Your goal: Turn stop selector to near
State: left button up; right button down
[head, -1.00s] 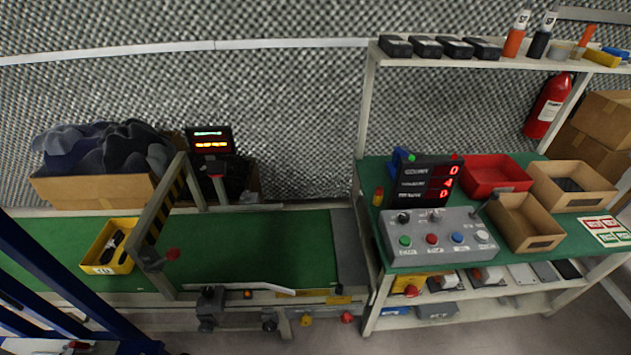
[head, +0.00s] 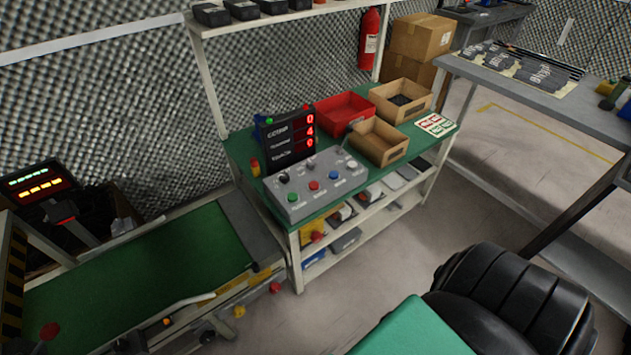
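The grey control box (head: 302,208) sits on the green-topped bench, in the middle of the head view. Its top has small dark knobs along the back, one of them a knob (head: 283,178) at the left and another knob (head: 309,168) beside it. A front row has green, red, blue and whitish buttons. A dark lever stands at the box's right end. The labels are too small to read, so I cannot tell which knob is the stop selector or where it points. Neither of my grippers is in view.
A black display (head: 288,137) with red digits stands behind the box. A red bin (head: 343,111) and cardboard trays (head: 378,143) are to its right. The green conveyor (head: 150,265) lies at left. A black ribbed shape (head: 515,300) is close at bottom right. Open floor lies before the bench.

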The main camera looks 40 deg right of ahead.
aim_at(310, 164)
jog(key=l+z, duration=0.15)
jog(key=z, duration=1.05)
